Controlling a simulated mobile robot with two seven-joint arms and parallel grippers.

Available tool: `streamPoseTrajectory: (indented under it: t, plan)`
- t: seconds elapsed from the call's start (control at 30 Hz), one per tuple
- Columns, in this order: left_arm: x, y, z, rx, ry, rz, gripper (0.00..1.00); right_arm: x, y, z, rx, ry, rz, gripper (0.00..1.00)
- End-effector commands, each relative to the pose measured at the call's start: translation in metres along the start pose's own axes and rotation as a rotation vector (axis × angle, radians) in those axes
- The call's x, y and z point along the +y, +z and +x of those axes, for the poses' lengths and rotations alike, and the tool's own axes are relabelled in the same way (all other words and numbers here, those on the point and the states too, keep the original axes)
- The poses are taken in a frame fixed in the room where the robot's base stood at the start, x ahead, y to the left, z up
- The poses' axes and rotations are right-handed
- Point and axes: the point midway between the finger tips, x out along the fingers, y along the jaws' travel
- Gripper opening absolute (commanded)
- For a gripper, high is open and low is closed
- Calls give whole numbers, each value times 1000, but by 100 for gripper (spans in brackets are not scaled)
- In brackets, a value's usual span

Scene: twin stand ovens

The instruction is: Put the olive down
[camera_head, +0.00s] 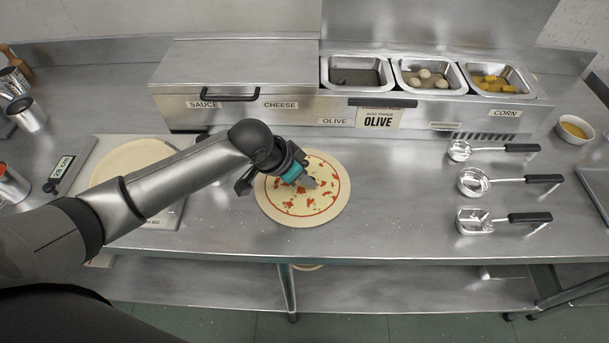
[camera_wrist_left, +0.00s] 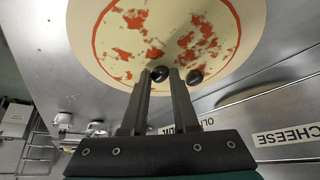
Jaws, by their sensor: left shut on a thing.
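The pizza base (camera_head: 335,203), pale with a red sauce ring and red bits, lies flat on the steel counter. My left gripper (camera_head: 310,182) is over its middle, pointing down. In the left wrist view, the fingertips (camera_wrist_left: 162,74) are shut on a dark round olive (camera_wrist_left: 160,73), close over the pizza (camera_wrist_left: 85,22); whether it touches the surface I cannot tell. A second dark olive (camera_wrist_left: 194,77) shows just right of the right finger, over the pizza, apart from the held one. In the head view the gripper hides the olives. My right gripper is not in view.
Behind the pizza is a steel topping unit with an olive bin (camera_head: 357,77), a bin of pale balls (camera_head: 428,79) and a corn bin (camera_head: 492,83). A sign (camera_head: 379,119) reads olive. Several scoops (camera_head: 474,182) lie at right. Counter between pizza and scoops is clear.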

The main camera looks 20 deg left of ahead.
Motion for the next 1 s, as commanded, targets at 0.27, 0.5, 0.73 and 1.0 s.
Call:
streamPoseTrajectory:
  t: [0.27, 0.5, 0.73, 1.0]
  plan:
    - [0, 1, 2, 1, 0, -1, 45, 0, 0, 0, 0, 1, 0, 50]
    - [0, 1, 2, 0, 0, -1, 60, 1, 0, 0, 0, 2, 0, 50]
    - [0, -1, -2, 0, -1, 0, 60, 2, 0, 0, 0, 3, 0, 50]
    - [-1, -1, -45, 1, -2, 1, 60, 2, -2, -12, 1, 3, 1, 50]
